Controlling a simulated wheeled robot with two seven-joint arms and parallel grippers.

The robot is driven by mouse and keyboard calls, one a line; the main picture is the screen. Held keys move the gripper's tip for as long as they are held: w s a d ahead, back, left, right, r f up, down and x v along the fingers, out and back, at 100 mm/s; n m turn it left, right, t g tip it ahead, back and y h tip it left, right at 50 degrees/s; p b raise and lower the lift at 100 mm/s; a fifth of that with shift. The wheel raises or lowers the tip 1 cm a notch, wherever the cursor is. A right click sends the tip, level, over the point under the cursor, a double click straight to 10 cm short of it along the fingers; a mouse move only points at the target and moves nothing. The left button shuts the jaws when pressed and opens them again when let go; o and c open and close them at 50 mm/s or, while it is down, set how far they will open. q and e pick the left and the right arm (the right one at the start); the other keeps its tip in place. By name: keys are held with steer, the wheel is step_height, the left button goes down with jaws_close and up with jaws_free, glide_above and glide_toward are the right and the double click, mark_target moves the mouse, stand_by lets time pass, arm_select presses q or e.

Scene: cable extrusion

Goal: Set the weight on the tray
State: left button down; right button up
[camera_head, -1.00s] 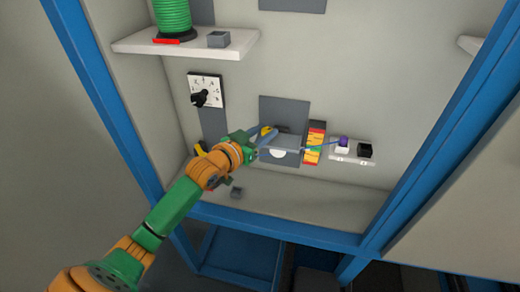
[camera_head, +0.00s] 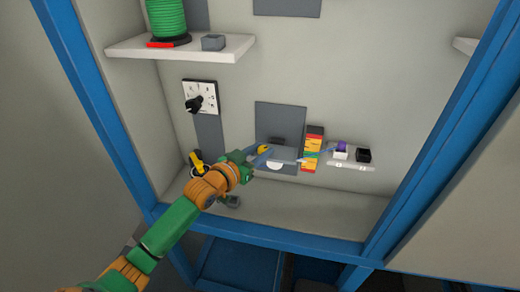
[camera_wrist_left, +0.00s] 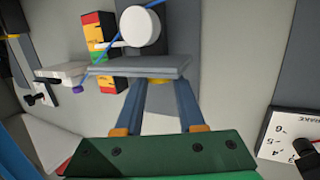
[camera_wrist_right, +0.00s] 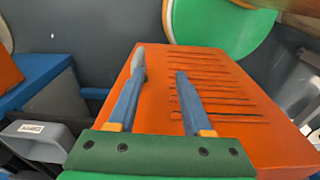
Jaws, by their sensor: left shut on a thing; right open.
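My left gripper (camera_head: 262,156) reaches into the cabinet from the left. Its blue fingers end against a flat grey tray-like slab (camera_head: 285,153) in front of a dark wall panel. In the left wrist view the fingertips meet the edge of this slab (camera_wrist_left: 180,68), and a white disc (camera_wrist_left: 138,27) shows beside it. The jaws look shut on the slab; their contact is partly hidden. A small grey block (camera_head: 230,201) on the cabinet floor may be the weight; I cannot tell surely. My right gripper (camera_wrist_right: 160,85) is open and empty, outside the head view.
A shelf (camera_head: 225,52) holds a green spool (camera_head: 167,18) and a grey box (camera_head: 213,42). A dial (camera_head: 200,97) is on the wall. A striped block (camera_head: 312,148) and a ledge with purple and black knobs (camera_head: 350,165) stand right. A yellow-handled item (camera_head: 196,159) is at left.

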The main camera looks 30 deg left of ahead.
arm_select(q)
steer(key=shift+c, duration=2.2)
jaws_free()
steer(key=shift+s+r+p, duration=0.15)
steer(key=shift+s+p, duration=0.1)
steer(key=shift+p, duration=0.15)
steer(key=d+f+p+v, duration=0.1)
steer(key=p+v, duration=0.3)
steer(key=v, duration=0.2)
steer(key=shift+s+a+r, duration=0.3)
steer(key=shift+a+r, duration=0.15)
steer(key=shift+a, duration=0.1)
steer(key=shift+p, duration=0.3)
steer(key=s+d+r+p, duration=0.1)
steer(key=s+p, duration=0.3)
steer(key=s, duration=0.2)
steer(key=shift+d+p, duration=0.25)
steer(key=shift+p, duration=0.1)
